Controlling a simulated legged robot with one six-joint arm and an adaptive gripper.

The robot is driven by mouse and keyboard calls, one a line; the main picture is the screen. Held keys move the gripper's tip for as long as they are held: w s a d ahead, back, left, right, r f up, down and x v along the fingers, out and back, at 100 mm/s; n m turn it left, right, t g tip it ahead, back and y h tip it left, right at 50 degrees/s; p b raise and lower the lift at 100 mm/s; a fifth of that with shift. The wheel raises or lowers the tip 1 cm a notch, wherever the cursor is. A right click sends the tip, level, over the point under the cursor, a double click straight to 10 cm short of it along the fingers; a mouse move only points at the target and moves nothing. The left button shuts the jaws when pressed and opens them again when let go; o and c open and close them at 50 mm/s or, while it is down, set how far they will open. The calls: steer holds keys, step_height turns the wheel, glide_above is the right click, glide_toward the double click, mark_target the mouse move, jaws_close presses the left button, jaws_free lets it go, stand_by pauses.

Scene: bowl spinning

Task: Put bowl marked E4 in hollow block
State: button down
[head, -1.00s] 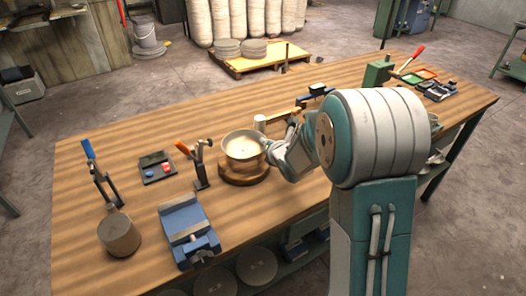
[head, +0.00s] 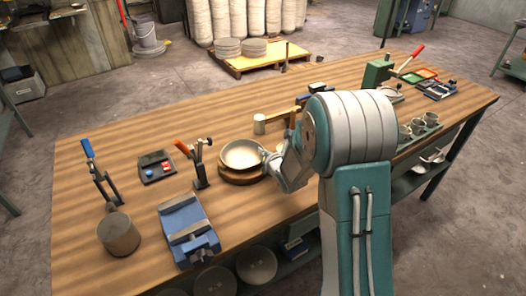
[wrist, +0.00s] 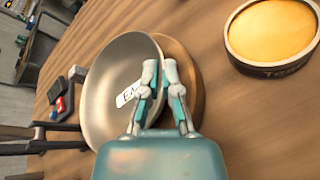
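The bowl marked E4 (wrist: 112,80) is a shallow grey metal bowl with a white label inside. In the head view the bowl (head: 242,153) is over the round brown wooden block (head: 240,176). In the wrist view the block (wrist: 192,75) shows beyond the bowl's right rim, so its hollow is hidden. I cannot tell how fully the bowl is seated. My gripper (wrist: 160,76) is at the right rim, one finger inside the bowl and one outside, closed on the rim. The fingertips are hard to make out in the head view.
An orange-handled clamp (head: 200,165) stands close left of the block. A dark tray (head: 157,168) and a blue vise (head: 188,230) are farther left. A round tin with yellow contents (wrist: 272,35) stands at upper right in the wrist view. Bare wood lies between.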

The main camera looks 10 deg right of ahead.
steer(key=shift+f, duration=0.1)
steer(key=c, duration=0.8)
jaws_free()
steer(key=s+d+r+m+g+h, duration=0.2)
steer(key=s+r+m, duration=0.55)
steer(key=s, duration=0.25)
steer(key=s+d+r+m+g+h, duration=0.1)
steer(key=s+d+r+m, duration=0.1)
steer(key=s+r+m, duration=0.55)
steer(key=s+a+r+m+g, duration=0.1)
steer(key=s+a+m+g, duration=0.1)
steer(key=s+m, duration=0.6)
steer(key=s+a+r+m+g, duration=0.1)
steer(key=s+a+m+g, duration=0.1)
steer(key=s+m, duration=0.6)
steer(key=s+g, duration=0.1)
steer(key=s, duration=0.2)
steer(key=shift+y, duration=0.3)
